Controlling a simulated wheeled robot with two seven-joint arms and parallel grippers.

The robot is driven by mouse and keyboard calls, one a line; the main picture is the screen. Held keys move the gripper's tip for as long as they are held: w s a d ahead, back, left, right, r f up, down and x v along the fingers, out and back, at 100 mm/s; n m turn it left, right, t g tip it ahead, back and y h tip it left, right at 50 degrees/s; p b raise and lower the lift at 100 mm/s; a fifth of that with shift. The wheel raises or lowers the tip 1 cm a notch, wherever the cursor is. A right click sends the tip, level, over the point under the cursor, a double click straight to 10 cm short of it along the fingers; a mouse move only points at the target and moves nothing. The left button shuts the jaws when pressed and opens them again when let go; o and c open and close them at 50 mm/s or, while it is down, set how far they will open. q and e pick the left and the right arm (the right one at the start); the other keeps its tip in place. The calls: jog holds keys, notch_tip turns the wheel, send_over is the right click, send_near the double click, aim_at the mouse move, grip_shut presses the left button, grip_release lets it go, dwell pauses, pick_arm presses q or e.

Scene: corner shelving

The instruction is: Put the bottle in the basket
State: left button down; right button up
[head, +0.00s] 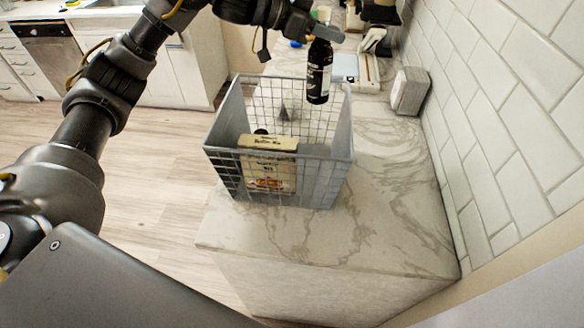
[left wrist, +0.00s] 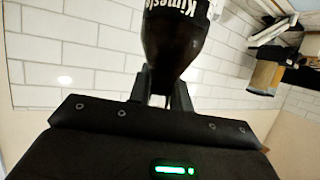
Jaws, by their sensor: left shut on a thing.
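A dark bottle with a white-lettered label (head: 319,72) hangs upright in my left gripper (head: 322,30), above the right rear part of the basket in the head view. In the left wrist view the bottle (left wrist: 175,38) sits between the two fingers of my left gripper (left wrist: 162,95), which are shut on its narrow neck. The grey wire basket (head: 335,172) stands on the marble counter. A cream box (head: 268,165) and a small dark item stand inside it. The bottle's base appears near the basket's back rim; its exact height above it is hard to tell. My right gripper is not seen.
The marble counter (head: 385,225) is clear in front and to the right of the basket. A small grey box (head: 409,90) stands by the tiled wall (head: 500,110). Several items crowd the counter behind.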

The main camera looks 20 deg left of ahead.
aim_at(324, 89)
pick_arm(q)
jog(key=shift+w+f, duration=0.7)
jog(key=shift+s+a+f, duration=0.1)
jog(key=shift+f, duration=0.05)
notch_tip(324, 89, down, 12)
jog(key=shift+s+f+p, duration=0.15)
jog(key=shift+f+p, duration=0.05)
jog(key=shift+p, duration=1)
jog(key=shift+f+p, duration=0.5)
jog(key=shift+f, duration=1.95)
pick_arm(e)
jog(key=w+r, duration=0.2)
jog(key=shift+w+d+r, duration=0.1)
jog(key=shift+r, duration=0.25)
pick_arm(q)
jog(key=shift+f, duration=0.1)
jog(key=c, duration=1.6)
grip_release()
jog(key=shift+f, duration=0.1)
jog(key=shift+c, duration=0.2)
jog(key=shift+o, duration=0.4)
